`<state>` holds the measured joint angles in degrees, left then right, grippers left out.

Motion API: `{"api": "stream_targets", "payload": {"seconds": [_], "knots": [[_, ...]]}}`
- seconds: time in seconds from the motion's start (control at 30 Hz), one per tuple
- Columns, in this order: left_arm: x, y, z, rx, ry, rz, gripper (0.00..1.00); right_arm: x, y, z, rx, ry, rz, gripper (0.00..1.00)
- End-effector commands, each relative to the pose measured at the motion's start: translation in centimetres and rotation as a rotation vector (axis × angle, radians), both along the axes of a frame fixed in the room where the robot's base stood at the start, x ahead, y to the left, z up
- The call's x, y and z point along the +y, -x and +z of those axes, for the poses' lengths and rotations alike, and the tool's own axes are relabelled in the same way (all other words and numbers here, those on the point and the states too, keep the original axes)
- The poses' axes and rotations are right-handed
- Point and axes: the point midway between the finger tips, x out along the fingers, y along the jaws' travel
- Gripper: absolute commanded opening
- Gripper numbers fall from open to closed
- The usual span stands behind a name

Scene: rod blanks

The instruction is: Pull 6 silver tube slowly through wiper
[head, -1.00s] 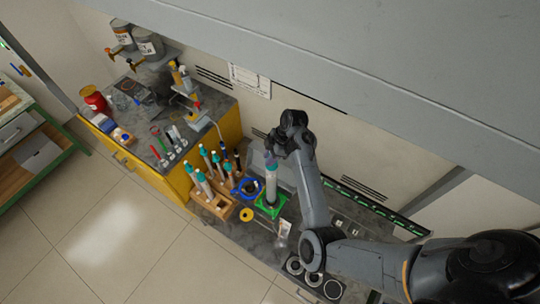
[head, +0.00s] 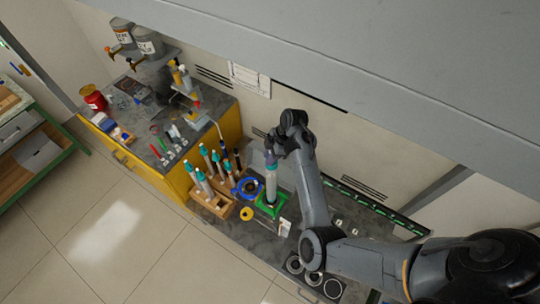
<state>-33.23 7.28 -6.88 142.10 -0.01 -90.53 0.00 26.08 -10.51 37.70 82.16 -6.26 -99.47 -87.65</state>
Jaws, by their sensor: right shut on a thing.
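My right gripper (head: 271,158) is shut on the top of a silver tube (head: 271,184). The tube stands upright, its lower end at a green square fixture (head: 270,206) that looks like the wiper. Whether the tube's lower end is inside the opening or above it is too small to tell. Several more tubes with teal tops (head: 204,150) stand in a wooden rack (head: 216,207) to the left. My left gripper is not in view.
A blue ring-shaped fixture (head: 249,188) sits between rack and green fixture, with a yellow ring (head: 246,214) in front. Black rings (head: 313,279) lie near the bench's front edge. A yellow cabinet (head: 172,182) with bottles and tools stands left. A wall rises behind the bench.

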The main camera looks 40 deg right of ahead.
Motion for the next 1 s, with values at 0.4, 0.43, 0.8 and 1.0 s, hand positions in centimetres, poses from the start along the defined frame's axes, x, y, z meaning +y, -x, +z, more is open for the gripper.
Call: {"api": "stream_targets", "payload": {"seconds": [0.4, 0.43, 0.8, 1.0], "knots": [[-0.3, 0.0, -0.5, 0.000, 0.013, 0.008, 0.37, 0.0, 0.0, -1.3, 0.000, 0.000, 0.000, 0.00], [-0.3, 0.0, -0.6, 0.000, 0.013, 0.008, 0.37, 0.0, 0.0, -1.4, 0.000, 0.000, 0.001, 0.00], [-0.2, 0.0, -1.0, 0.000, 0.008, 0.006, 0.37, 0.0, 0.0, -2.3, 0.000, 0.000, 0.000, 0.00], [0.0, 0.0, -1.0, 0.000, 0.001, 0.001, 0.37, 0.0, 0.0, -2.4, 0.000, 0.000, 0.000, 0.00]]}}
